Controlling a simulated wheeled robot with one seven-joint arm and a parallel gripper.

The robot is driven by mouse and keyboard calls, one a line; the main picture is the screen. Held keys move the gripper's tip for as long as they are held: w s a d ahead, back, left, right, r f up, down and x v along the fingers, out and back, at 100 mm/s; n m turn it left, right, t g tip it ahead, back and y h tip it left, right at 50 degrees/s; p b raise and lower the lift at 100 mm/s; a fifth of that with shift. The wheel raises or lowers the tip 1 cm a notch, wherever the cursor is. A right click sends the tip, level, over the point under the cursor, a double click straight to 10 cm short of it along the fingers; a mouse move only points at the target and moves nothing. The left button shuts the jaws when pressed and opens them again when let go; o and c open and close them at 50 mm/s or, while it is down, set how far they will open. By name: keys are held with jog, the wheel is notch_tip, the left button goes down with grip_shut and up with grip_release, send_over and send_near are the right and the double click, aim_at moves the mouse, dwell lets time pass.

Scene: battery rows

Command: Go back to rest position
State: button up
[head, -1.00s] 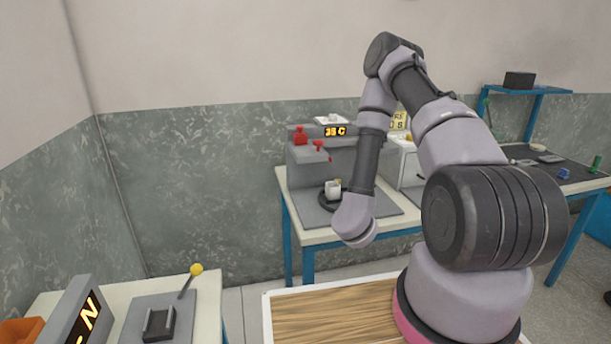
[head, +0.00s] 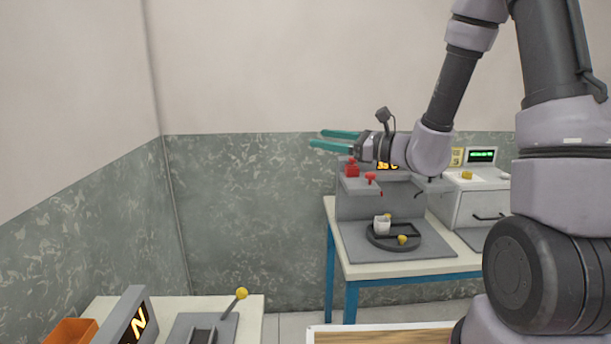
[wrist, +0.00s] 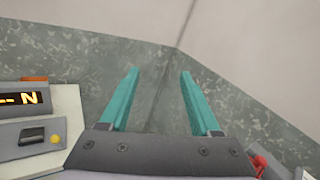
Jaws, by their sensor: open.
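My gripper (head: 330,140) has two teal fingers and points left in the head view, raised in front of the wall above the grey machine. The fingers are apart with nothing between them. In the wrist view my gripper (wrist: 158,90) is also open and empty, facing the corner of the room. My arm reaches up and across from the right side of the head view.
A grey machine (head: 365,205) with red parts stands on a blue-legged table, a white cup (head: 382,225) on its round plate. A white box (head: 480,208) stands beside it. At lower left are an orange bin (head: 68,332), an "N" display (head: 135,325) and a yellow-knobbed lever (head: 241,293).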

jog(key=s+d+r+n+g+h, duration=0.1)
jog(key=s+r+n+g+h, duration=0.2)
jog(key=s+n, duration=0.4)
jog(key=s+d+n+g+h, duration=0.2)
jog(key=s+n+g, duration=0.3)
jog(key=s, duration=0.3)
jog(key=s+d+r+n+t+h, duration=0.2)
jog(key=d+r+t+h, duration=0.1)
jog(key=d, duration=0.5)
jog(key=s+d+r+n+t+h, duration=0.1)
jog(key=d+r+n+t+h, duration=0.1)
jog(key=d+h, duration=0.4)
jog(key=shift+s+d+r+n+t, duration=0.35)
jog(key=shift+d+r+t, duration=0.4)
jog(key=shift+d, duration=0.5)
jog(key=shift+f, duration=0.15)
